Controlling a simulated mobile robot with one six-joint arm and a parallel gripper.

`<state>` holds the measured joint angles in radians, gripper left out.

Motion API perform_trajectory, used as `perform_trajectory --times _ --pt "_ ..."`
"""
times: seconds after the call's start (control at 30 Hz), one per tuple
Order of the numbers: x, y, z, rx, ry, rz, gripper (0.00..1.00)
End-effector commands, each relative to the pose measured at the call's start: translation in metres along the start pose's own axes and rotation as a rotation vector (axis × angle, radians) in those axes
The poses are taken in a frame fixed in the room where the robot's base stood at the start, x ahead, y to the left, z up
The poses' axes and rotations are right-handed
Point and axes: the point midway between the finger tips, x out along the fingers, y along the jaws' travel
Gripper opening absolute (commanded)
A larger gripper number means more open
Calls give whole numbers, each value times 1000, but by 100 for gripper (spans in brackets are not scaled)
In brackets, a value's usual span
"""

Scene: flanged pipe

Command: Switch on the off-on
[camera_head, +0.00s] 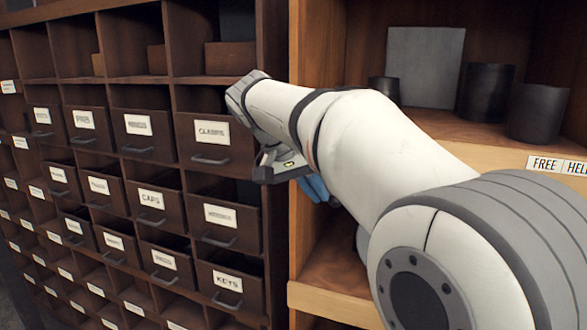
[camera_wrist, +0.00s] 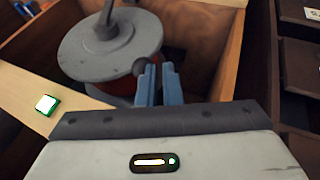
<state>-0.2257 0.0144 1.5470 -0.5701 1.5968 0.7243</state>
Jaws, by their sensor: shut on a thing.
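In the wrist view a grey round device (camera_wrist: 100,45) with a dark bent handle on top sits in a wooden compartment, with some red showing beneath its rim. My gripper's blue fingers (camera_wrist: 158,84) are at its near right rim. They are shut on a small dark rounded part (camera_wrist: 139,67), which shows beside the fingertips and is partly hidden by them. I cannot read any off-on marking. In the head view my gripper (camera_head: 316,188) reaches into the shelf below my arm, which hides the device.
A small lit green-white square (camera_wrist: 46,104) is on the wooden shelf edge. In the head view a cabinet of labelled drawers (camera_head: 140,140) stands at left. Dark cups (camera_head: 487,92) and a grey panel (camera_head: 425,66) stand on the upper shelf, above a FREE label (camera_head: 545,163).

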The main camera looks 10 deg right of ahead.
Motion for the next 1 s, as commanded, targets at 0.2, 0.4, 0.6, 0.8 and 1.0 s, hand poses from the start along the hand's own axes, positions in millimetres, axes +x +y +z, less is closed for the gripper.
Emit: perform_trajectory --times 0.2,0.4,0.6,0.8,1.0 --pt "19 -7 10 -17 -49 22 0" --pt "19 -7 10 -16 -49 22 0" --pt "20 -7 10 -16 -50 22 0" --pt "15 -8 8 -16 -42 19 0" --pt "0 -26 9 -17 -53 25 0"
